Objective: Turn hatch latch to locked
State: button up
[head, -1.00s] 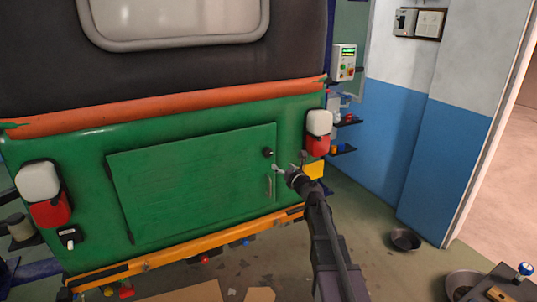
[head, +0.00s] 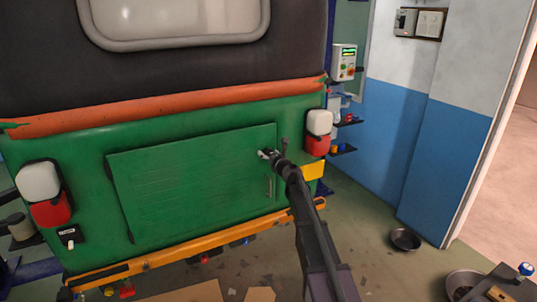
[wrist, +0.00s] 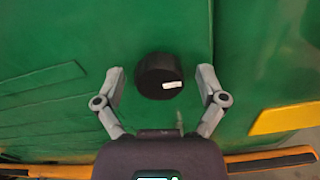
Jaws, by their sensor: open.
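The hatch (head: 195,185) is a green panel in the back of the green rickshaw, and it sits flush in its frame. The latch is a round black knob with a white mark, seen between my fingers in the wrist view (wrist: 160,76). The white mark lies nearly level, on the knob's lower right. My gripper (wrist: 164,80) is open, with one grey finger on each side of the knob and a gap on both sides. In the head view my gripper (head: 267,154) is at the hatch's upper right corner and hides most of the latch.
A slim vertical handle (head: 269,188) is below the latch on the hatch. A white and red lamp (head: 319,133) stands close to the right of my gripper. The orange bumper (head: 190,248) runs below. A control box (head: 344,62) is on a post behind.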

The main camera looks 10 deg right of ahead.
jog(key=shift+c, duration=0.2)
jog(key=c, duration=1.1)
jog(key=shift+w+n, duration=0.1)
jog(key=shift+n, duration=0.2)
jog(key=n, duration=0.8)
jog(key=shift+n, duration=0.4)
jog(key=n, duration=0.4)
jog(key=shift+r, duration=0.1)
jog(key=n, duration=0.4)
jog(key=shift+n, duration=0.4)
